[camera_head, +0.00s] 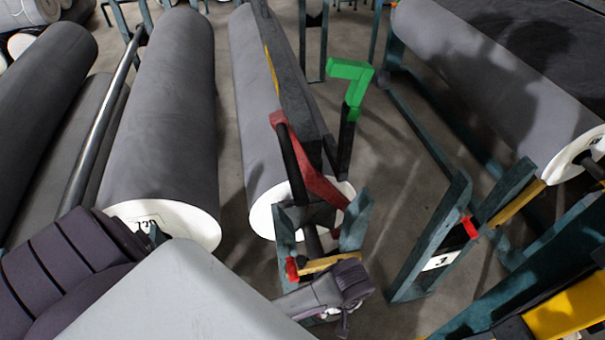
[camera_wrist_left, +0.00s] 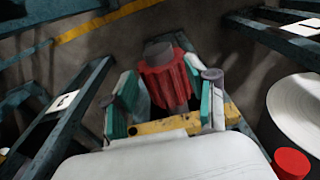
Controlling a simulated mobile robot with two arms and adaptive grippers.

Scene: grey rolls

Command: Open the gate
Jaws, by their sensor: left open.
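A red ribbed part (camera_wrist_left: 165,78) with a grey top stands between the fingers of my left gripper (camera_wrist_left: 169,85) in the left wrist view. The fingers are open and apart; I cannot tell whether they touch it. A yellow bar (camera_wrist_left: 165,126) crosses low between them. In the head view, a long red piece (camera_head: 305,165) runs along a dark frame above a roll's end, and a bright green handle (camera_head: 352,75) rises beyond it. A yellow bar (camera_head: 325,263) sits below the red piece. Which part is the gate is not clear. My right gripper is not in view.
Large grey rolls (camera_head: 160,100) lie at the left and middle, and another (camera_head: 490,80) at the right. A teal stand with a white number plate (camera_head: 440,261) is at the lower right. Bare floor (camera_head: 385,170) shows between the middle and right rolls.

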